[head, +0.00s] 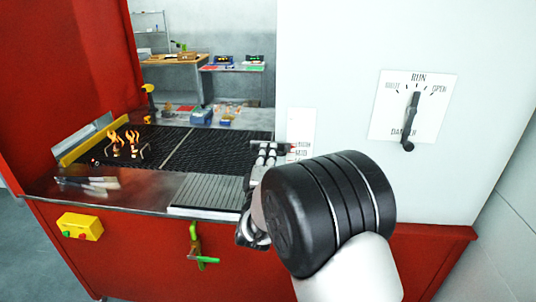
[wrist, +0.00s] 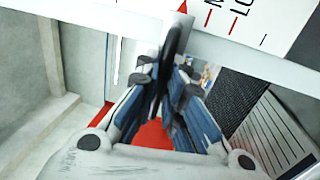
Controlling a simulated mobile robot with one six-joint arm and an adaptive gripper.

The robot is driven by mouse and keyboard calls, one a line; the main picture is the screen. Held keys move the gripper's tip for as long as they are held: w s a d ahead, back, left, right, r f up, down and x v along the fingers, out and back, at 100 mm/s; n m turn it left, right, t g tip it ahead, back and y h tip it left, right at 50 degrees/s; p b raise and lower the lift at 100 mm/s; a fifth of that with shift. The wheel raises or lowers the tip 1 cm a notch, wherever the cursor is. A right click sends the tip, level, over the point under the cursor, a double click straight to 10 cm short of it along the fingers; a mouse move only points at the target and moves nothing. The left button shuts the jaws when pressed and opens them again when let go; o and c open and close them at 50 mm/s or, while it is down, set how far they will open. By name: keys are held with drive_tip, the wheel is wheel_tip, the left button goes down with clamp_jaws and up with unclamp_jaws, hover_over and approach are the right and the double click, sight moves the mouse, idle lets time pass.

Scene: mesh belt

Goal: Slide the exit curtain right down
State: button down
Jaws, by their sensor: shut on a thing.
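The curtain itself cannot be clearly made out. A dark upright handle (wrist: 175,45) shows between my fingers in the wrist view, in front of a white bar. My gripper (wrist: 165,85) is shut on this handle. In the head view my gripper (head: 268,152) is at the right edge of the opening, beside a white scale label (head: 301,125) with small red and black marks. The label (wrist: 255,20) also shows at the top of the wrist view, partly cut off. My wrist hides much of the area below the handle.
A dark mesh belt (head: 205,150) runs through the opening, with small flames (head: 125,138) at its left. A ribbed grey plate (head: 205,192) lies at the front edge. A lever panel (head: 412,105) is on the white wall at right. A green-handled valve (head: 197,245) sticks out below.

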idle(0.3)
wheel_tip(320, 180, down, 11)
drive_tip(key=b, duration=0.7)
drive_tip(key=shift+r, duration=0.15)
drive_tip(key=c, duration=1.8)
unclamp_jaws()
drive_tip(key=shift+c, duration=0.2)
drive_tip(key=shift+o, duration=0.8)
drive_tip(key=shift+r, duration=0.1)
drive_tip(key=s+f, duration=0.2)
drive_tip(key=s, duration=1)
drive_tip(key=shift+a, duration=0.2)
drive_tip(key=shift+w+f, duration=0.1)
